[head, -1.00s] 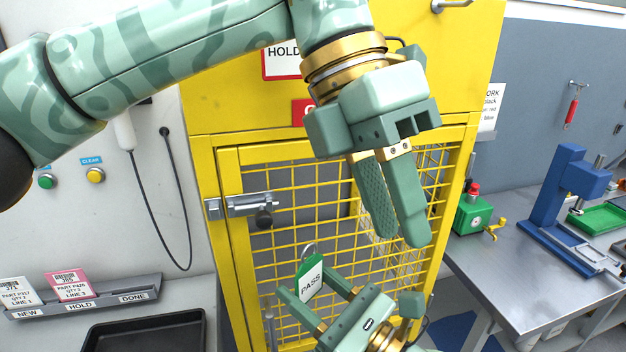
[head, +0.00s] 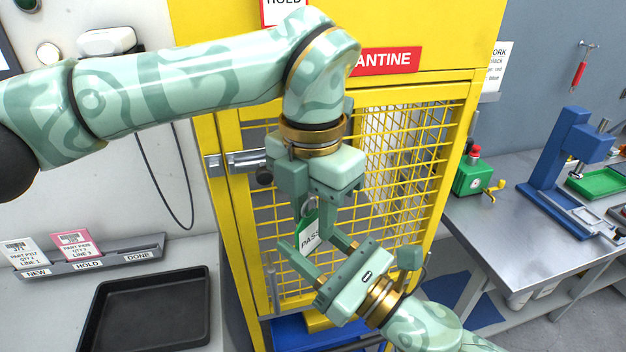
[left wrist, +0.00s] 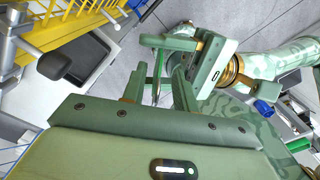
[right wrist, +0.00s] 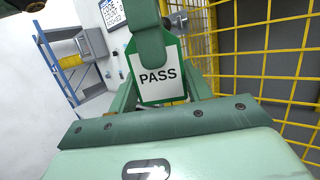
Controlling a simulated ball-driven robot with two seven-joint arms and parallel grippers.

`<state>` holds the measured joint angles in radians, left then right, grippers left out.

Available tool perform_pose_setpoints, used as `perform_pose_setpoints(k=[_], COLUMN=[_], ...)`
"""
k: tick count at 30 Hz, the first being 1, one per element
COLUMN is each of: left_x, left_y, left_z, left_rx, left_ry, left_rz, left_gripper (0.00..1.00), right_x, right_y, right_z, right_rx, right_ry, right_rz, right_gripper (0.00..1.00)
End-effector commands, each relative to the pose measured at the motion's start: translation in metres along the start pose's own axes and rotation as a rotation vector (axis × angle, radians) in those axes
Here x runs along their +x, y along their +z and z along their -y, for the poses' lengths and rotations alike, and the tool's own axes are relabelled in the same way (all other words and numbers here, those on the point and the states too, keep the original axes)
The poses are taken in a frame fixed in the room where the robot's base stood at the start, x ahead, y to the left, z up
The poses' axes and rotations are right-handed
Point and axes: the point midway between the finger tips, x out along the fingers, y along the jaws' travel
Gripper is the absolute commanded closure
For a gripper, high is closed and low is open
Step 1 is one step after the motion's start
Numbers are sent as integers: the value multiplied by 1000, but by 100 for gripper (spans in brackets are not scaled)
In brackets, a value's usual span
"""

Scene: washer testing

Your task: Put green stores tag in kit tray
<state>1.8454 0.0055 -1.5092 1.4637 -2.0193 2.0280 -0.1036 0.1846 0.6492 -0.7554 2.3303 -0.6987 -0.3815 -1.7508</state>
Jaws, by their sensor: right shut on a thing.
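The green-edged white tag (head: 310,237), marked PASS, is held upright in front of the yellow cage door. My right gripper (head: 311,246) is shut on it from below. In the right wrist view the tag (right wrist: 160,80) faces the camera, and a green finger of my left gripper covers part of its top. My left gripper (head: 318,222) points down at the tag's upper part. In the left wrist view its fingers are apart, with the tag (left wrist: 158,72) seen edge-on between them. A black tray (head: 200,318) lies empty on the left bench.
A card rack (head: 110,257) marked NEW, HOLD and DONE stands behind the black tray. The yellow cage (head: 425,165) with its latch (head: 240,160) is close behind both grippers. A metal bench (head: 510,245) with a blue press (head: 560,160) and a green tray (head: 597,185) is at right.

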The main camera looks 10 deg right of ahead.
Motion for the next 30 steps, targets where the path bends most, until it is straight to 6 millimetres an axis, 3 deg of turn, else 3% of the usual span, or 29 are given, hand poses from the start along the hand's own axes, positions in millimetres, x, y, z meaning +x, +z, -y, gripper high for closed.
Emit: perform_pose_setpoints(k=[11,12,15,19,20,22,30], left_x=[10,10,9,9,9,9,9], left_y=[0,0,0,0,0,0,0], left_z=[0,0,0,1,1,1,1], left_rx=[0,0,1,3,3,3,1], left_ry=[0,0,0,-1,-2,-2,-1], left_rz=[1,1,1,0,0,0,1], left_gripper=[71,74,100,100,100,100,100], right_x=[0,0,0,0,0,0,0], right_y=[0,0,0,0,0,0,0], right_z=[0,0,0,0,0,0,0], right_rx=[0,0,0,0,0,0,0], right_ry=[0,0,0,0,0,0,0], right_rz=[0,0,0,0,0,0,0], right_gripper=[69,69,69,69,48,29,25])
